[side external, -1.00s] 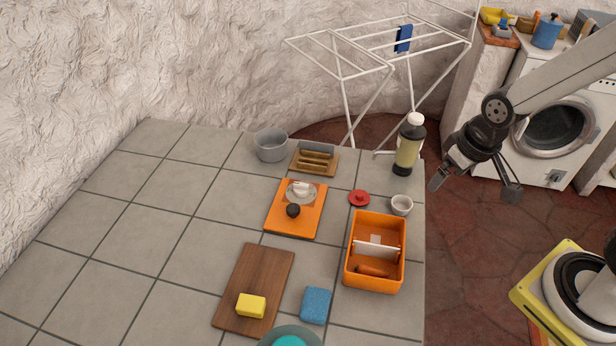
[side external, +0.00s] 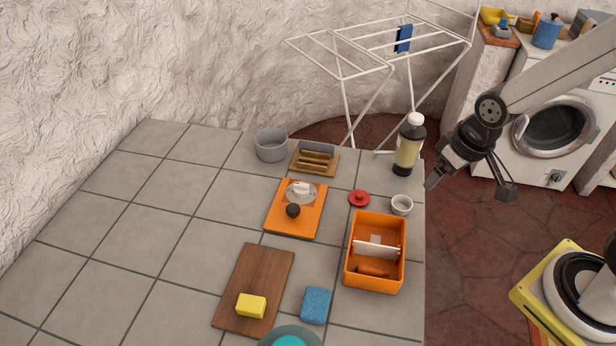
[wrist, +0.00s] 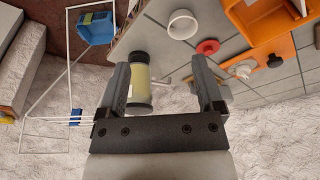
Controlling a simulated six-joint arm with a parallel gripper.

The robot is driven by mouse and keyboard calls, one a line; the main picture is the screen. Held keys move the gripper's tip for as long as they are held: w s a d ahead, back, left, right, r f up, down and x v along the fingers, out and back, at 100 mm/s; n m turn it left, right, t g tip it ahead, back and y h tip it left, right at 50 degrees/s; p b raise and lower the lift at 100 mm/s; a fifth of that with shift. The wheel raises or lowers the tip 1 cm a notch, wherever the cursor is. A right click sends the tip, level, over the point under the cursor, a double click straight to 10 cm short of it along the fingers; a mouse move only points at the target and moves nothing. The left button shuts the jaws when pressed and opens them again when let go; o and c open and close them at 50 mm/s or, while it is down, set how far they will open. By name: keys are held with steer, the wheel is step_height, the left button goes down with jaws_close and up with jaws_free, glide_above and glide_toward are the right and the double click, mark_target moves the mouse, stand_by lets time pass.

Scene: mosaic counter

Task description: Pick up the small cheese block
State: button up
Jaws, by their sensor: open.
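The small cheese block (side external: 251,306) is yellow and lies on the dark wooden board (side external: 262,274) at the front of the counter. My gripper (side external: 468,186) is off the right edge of the counter, far from the cheese, with its jaws apart and nothing between them that it holds. In the wrist view my gripper (wrist: 165,82) also shows two separated fingers, with a bottle beyond them. The cheese is not seen in the wrist view.
An orange bin (side external: 352,276), a blue sponge (side external: 316,305), a white cup (side external: 401,205), a red lid (side external: 359,198) and a bottle (side external: 408,148) stand along the right side. An orange board (side external: 283,222) lies mid-counter. The left of the counter is clear.

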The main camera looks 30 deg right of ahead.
steer(key=w+a+n, duration=0.2)
steer(key=w+a, duration=0.2)
steer(key=a, duration=0.4)
steer(key=n+y, duration=0.3)
steer(key=n, duration=0.4)
glide_toward(251, 303)
steer(key=f, duration=0.2)
steer(key=shift+x, duration=1.15)
steer(key=shift+w+a, duration=0.1)
steer(key=shift+a, duration=0.05)
steer(key=shift+x, duration=2.5)
steer(key=shift+w+a, duration=0.1)
jaws_close()
